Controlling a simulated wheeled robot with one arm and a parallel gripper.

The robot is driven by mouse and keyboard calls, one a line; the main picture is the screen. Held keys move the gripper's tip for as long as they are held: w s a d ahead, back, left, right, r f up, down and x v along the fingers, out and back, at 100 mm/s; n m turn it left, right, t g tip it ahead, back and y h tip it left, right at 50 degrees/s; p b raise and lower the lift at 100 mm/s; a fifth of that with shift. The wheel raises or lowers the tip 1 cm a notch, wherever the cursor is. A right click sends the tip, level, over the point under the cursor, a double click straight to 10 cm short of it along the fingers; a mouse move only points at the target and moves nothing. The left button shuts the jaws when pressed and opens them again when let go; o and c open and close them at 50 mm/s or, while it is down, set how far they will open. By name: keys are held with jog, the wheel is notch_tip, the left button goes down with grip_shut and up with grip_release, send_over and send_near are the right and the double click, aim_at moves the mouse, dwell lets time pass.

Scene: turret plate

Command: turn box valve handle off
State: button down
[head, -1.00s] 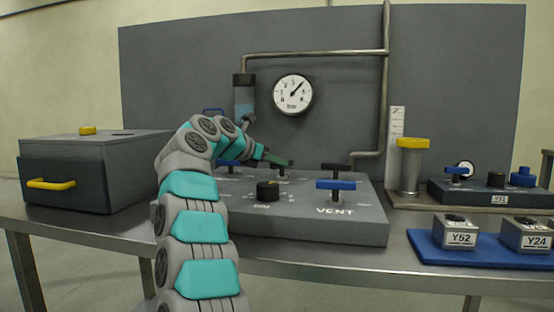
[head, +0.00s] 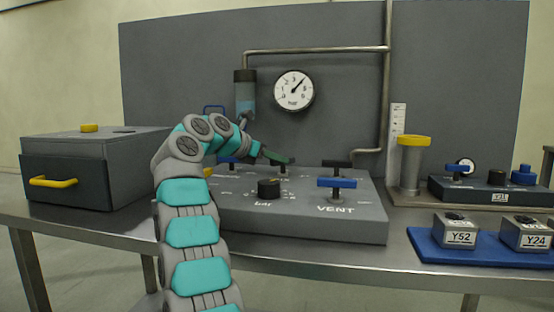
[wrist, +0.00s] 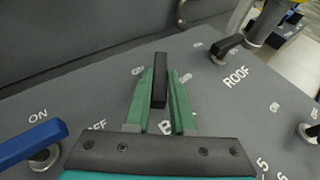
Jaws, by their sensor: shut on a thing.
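A black bar handle (wrist: 160,75) stands between the green fingers of my gripper (wrist: 161,98) in the wrist view. The fingers are shut on it, one on each side, and it points straight away from the palm. A label starting with "B" shows beside it, partly covered by the fingers; small white marks lie on both sides of the handle's far end. In the head view my gripper (head: 275,158) is low over the back middle of the grey valve panel (head: 300,225), and the handle is mostly hidden there.
A blue handle (wrist: 30,143) with ON and OFF marks is close at left. A black handle marked ROOF (wrist: 228,45) is at right. The blue VENT handle (head: 337,183) and a black knob (head: 268,188) are nearer the front. A gauge (head: 293,90) hangs behind.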

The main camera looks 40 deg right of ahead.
jog(key=shift+r, duration=0.1)
jog(key=c, duration=0.8)
grip_release()
jog(key=shift+o, duration=0.2)
